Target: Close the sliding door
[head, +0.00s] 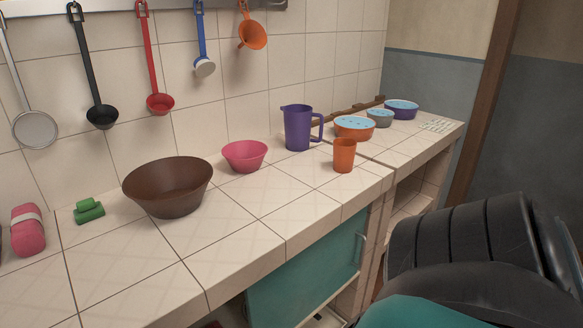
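The sliding door is a teal panel (305,268) below the counter's front edge, at the lower middle of the head view. A metal handle (360,249) stands upright near its right edge. To the left of the panel a dark opening shows under the counter, partly cut off by the frame's bottom edge. Neither of my grippers is in view. A black and teal part at the lower right looks like my own arm; its gripper end does not show.
The tiled counter (235,238) holds a brown bowl (168,190), pink bowl (244,155), purple jug (298,128), orange cup (344,156) and lidded bowls (354,127). Utensils hang on the wall. Open shelves (410,195) lie right of the door.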

